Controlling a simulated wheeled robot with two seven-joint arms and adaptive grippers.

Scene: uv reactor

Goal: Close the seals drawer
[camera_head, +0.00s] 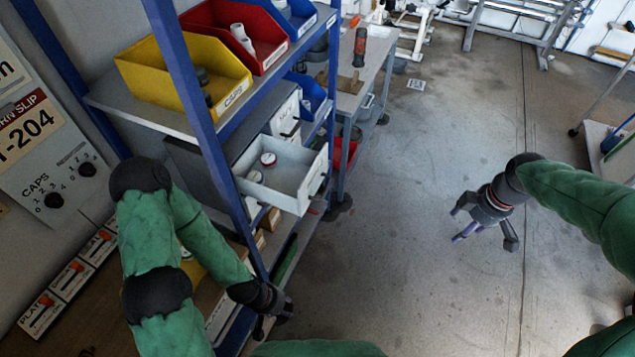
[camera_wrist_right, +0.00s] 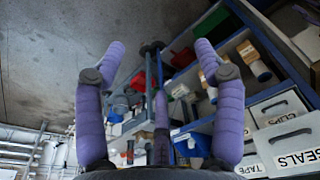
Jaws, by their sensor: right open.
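A white drawer (camera_head: 308,190) is pulled out of the grey cabinet on the blue shelf rack in the head view. Small round items, one red and white (camera_head: 268,160), lie inside it. Its label cannot be read there. In the right wrist view, a drawer front labelled SEALS (camera_wrist_right: 290,142) shows at the lower right. My right gripper (camera_head: 480,226) is open and empty, in free air right of the drawer; its spread purple fingers show in the wrist view (camera_wrist_right: 160,52). My left gripper (camera_head: 272,318) is low, below the drawer near the rack; its fingers are mostly hidden.
Yellow (camera_head: 190,70), red (camera_head: 240,30) and blue bins stand on the shelf above. A blue post (camera_head: 205,125) stands left of the drawer. A workbench (camera_head: 355,75) stands behind it. The floor (camera_head: 420,160) between drawer and right gripper is clear.

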